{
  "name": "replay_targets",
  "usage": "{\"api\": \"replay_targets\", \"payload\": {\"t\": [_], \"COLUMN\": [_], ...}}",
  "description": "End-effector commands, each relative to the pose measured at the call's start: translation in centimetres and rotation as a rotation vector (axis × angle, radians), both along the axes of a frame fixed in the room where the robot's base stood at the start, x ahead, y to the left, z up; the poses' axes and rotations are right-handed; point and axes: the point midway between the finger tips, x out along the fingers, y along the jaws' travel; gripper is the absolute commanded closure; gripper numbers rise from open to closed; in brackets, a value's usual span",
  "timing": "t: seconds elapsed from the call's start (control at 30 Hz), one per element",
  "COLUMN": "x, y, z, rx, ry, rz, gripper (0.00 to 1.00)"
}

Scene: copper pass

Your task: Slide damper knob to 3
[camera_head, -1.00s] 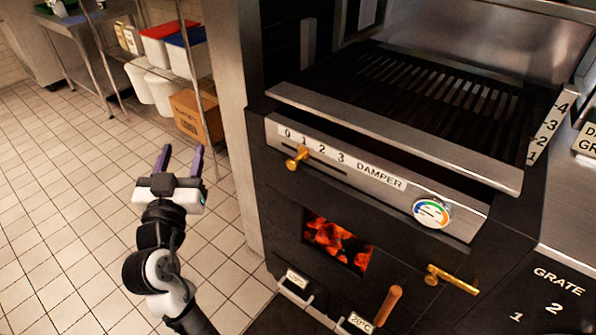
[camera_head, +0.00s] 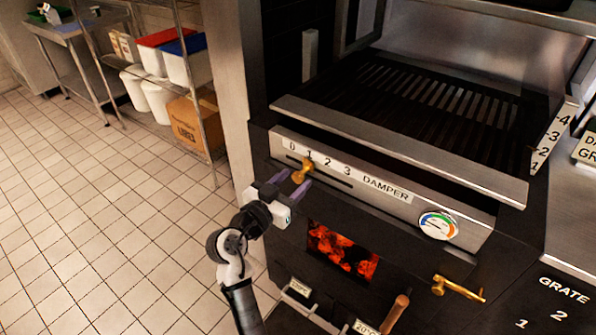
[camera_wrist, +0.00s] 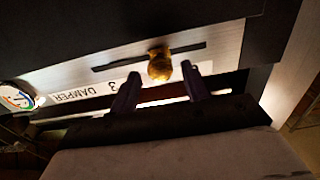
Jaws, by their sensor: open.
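The brass damper knob (camera_head: 301,171) sits in the dark slot of the damper panel (camera_head: 400,208), just below the mark 1 on the scale that runs 0, 1, 2, 3. My gripper (camera_head: 293,182) is open at the panel, with its purple fingers to either side of the knob. In the wrist view the knob (camera_wrist: 160,64) shows between and just beyond the fingertips of my gripper (camera_wrist: 160,80). I cannot tell whether either finger touches it. The 3 and the word DAMPER show upside down there; the other numbers are hidden.
A round gauge (camera_head: 438,225) is at the panel's right end. The firebox window (camera_head: 341,252) with glowing coals lies below the panel. The grill's front ledge (camera_head: 400,150) juts out above it. A brass handle (camera_head: 457,288) is at lower right. The floor at left is clear.

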Motion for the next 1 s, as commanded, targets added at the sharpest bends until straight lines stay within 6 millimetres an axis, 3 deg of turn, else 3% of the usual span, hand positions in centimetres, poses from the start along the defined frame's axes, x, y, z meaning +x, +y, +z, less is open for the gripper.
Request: {"api": "replay_targets", "payload": {"t": [0.2, 0.57, 0.9, 1.0], "x": [1.9, 2.2, 2.2, 2.2], "y": [-1.4, -1.5, -1.5, -1.5], "z": [0.1, 0.0, 0.0, 0.0], "rx": [-0.001, 0.0, 0.0, 0.0], "ry": [0.0, 0.0, 0.0, 0.0], "rz": [0.0, 0.002, 0.002, 0.002], "gripper": [0.53, 0.54, 0.99, 1.0]}}
